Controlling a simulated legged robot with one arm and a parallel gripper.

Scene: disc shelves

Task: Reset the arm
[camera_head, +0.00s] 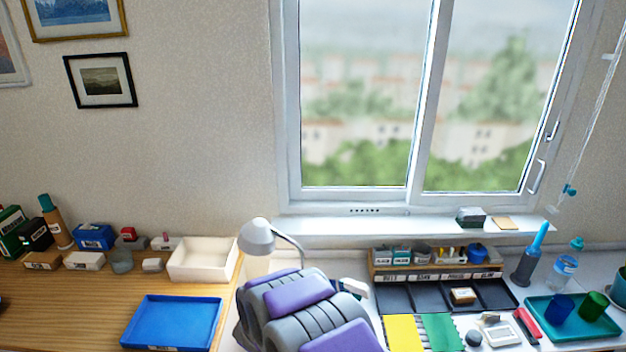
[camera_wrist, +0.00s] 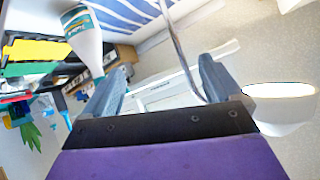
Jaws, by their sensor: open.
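My gripper (camera_wrist: 158,82) shows in the wrist view with its two grey fingers spread apart and nothing between them. In the head view my purple and grey arm is folded at the bottom middle, in front of the desk lamp; the fingertips cannot be made out there. The wrist view is tilted, with the window frame (camera_wrist: 165,92) behind the fingers. A thin lamp stem (camera_wrist: 180,48) passes behind the gap, and the white lamp shade (camera_wrist: 280,108) is to the right of the right finger. A white bottle (camera_wrist: 84,40) is beyond the left finger.
In the head view, the desk lamp (camera_head: 257,238) stands close behind my arm. A blue tray (camera_head: 172,322) and a white bin (camera_head: 203,259) are to the left. A dark compartment tray (camera_head: 400,298), a teal tray (camera_head: 550,325) with cups and a small shelf (camera_head: 436,272) are to the right.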

